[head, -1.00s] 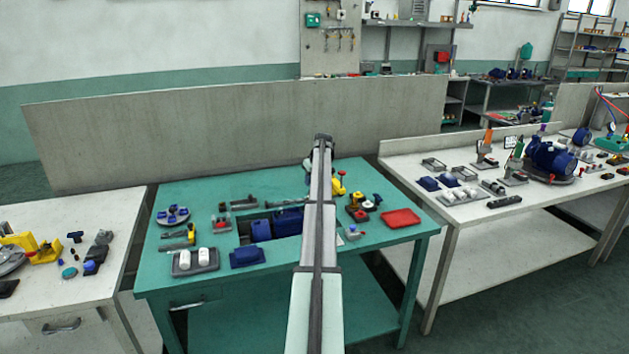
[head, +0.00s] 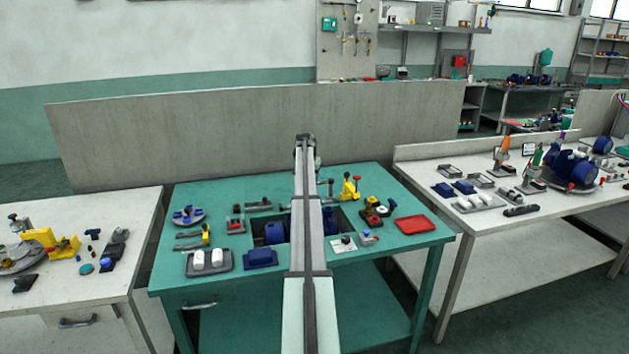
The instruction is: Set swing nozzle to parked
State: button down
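My arm reaches forward over the green table (head: 400,255), and its far end is near the table's back edge. My gripper is hidden behind the arm. I cannot tell for certain which part is the swing nozzle. A small yellow upright piece (head: 349,188) stands just right of the arm, towards the back. A grey bar with a yellow block (head: 205,234) lies at the left of the table. The arm hides part of the table's middle, including part of a recess with a blue body (head: 275,232) in it.
A grey tray with white cylinders (head: 209,262), a blue block (head: 260,258) and a red tray (head: 415,224) sit on the green table. A white plate with a knob (head: 343,244) lies right of the arm. White benches (head: 120,215) (head: 440,170) flank it, with a grey panel (head: 200,140) behind.

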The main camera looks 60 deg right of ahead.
jog(key=shift+w+d+m+g, duration=0.4)
jog(key=shift+w+d+m, duration=0.2)
jog(key=shift+m, duration=0.3)
jog(key=shift+w, duration=0.1)
jog(key=c, duration=0.9)
grip_release()
jog(key=shift+o, duration=0.2)
jog(key=v, duration=1.4)
